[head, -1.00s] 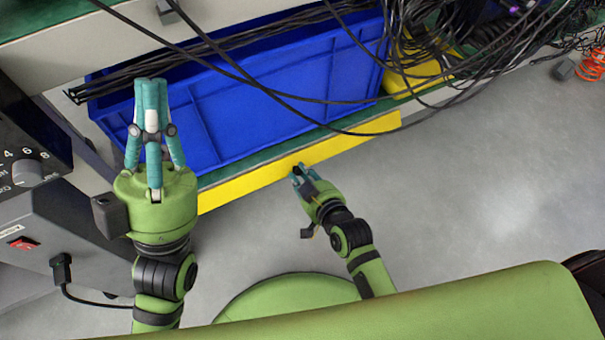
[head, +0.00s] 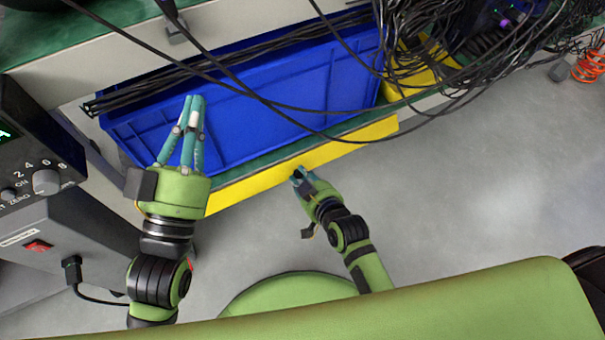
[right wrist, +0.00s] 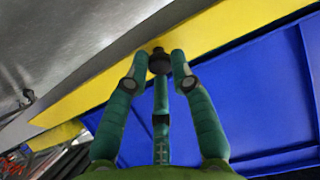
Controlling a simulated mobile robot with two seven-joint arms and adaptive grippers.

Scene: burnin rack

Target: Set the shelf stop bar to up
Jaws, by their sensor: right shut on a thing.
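The yellow shelf stop bar (head: 352,144) runs along the front edge of the green-topped shelf, in front of the blue bin (head: 250,115). It also shows in the right wrist view (right wrist: 225,25). My right gripper (head: 299,174) is at the middle of the bar. In the right wrist view, its fingertips (right wrist: 160,58) are shut on a small dark knob (right wrist: 159,65) at the bar's face. The fingers hide part of the knob. My left gripper (head: 195,100) is in front of the bin's left part, its fingertips together with nothing seen between them.
Black cables (head: 440,60) hang in a tangle at the upper right, and some cross in front of the bin. A dark instrument with knobs (head: 40,165) stands at the left. A yellow bin (head: 412,80) is right of the blue one. Grey floor (head: 480,200) is clear at the right.

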